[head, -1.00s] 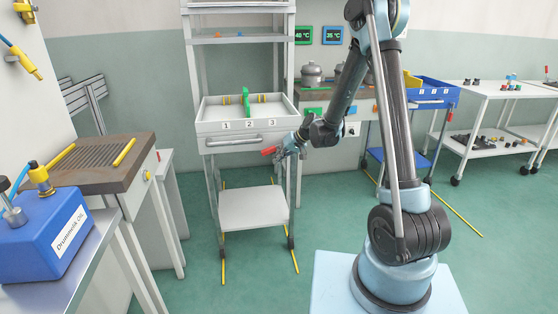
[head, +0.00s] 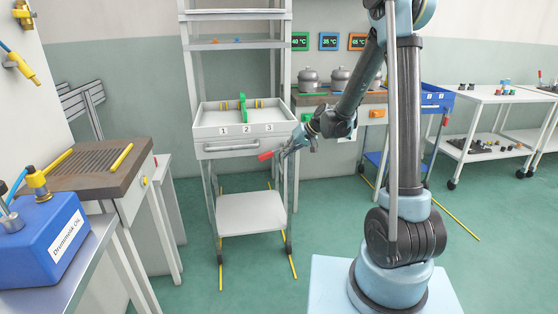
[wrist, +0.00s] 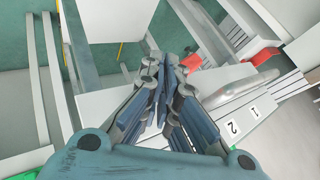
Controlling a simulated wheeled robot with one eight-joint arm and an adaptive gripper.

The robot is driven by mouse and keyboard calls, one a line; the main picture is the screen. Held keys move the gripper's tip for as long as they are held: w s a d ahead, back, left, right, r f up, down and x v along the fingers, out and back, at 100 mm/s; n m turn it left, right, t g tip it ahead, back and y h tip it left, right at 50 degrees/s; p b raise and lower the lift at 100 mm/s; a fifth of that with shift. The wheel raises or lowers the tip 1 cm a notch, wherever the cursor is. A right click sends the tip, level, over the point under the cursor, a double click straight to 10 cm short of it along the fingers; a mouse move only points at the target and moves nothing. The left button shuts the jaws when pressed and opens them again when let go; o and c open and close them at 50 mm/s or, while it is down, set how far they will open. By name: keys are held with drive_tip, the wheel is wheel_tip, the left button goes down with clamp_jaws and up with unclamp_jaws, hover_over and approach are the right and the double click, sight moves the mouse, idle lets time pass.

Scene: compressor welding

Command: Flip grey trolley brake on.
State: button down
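The grey trolley (head: 204,148) stands left of centre, with a tray numbered 1, 2, 3 and a bare lower shelf (head: 250,212). A red lever-like piece (head: 265,156) shows at the trolley's front right, below the tray; whether it is the brake is unclear. Red also shows beyond the fingertips in the wrist view (wrist: 190,62). My gripper (head: 284,152) is beside the red piece, near the right post. In the wrist view its fingers (wrist: 168,62) converge with tips close together; contact or grip cannot be made out. The tray's grey handle (wrist: 230,78) lies to their right.
A wooden-topped bench (head: 90,170) and a blue oil box (head: 45,235) are at left. A counter with pots (head: 309,82) and a blue trolley (head: 437,99) stand behind my arm. A white cart (head: 490,98) is at right. Green floor in front is open.

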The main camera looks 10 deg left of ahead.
drive_tip(key=v, duration=0.3)
drive_tip(key=shift+d, duration=0.3)
drive_tip(key=s+d+r+m+h, duration=0.1)
drive_tip(key=s+d+r+h, duration=0.15)
drive_tip(key=s+d, duration=0.6)
drive_tip(key=s+d+r+m+h, duration=0.1)
drive_tip(key=s+d+r+h, duration=0.15)
drive_tip(key=s+d, duration=0.55)
drive_tip(key=s+d+f+m+h, duration=0.1)
drive_tip(key=s+d+f, duration=0.1)
drive_tip(key=s+d, duration=0.5)
drive_tip(key=s+d+f+m+h, duration=0.1)
drive_tip(key=s+d+f+h, duration=0.1)
drive_tip(key=s+d, duration=0.6)
drive_tip(key=s+f, duration=0.1)
drive_tip(key=s, duration=0.2)
drive_tip(key=shift+d+m, duration=0.2)
drive_tip(key=shift+m, duration=0.2)
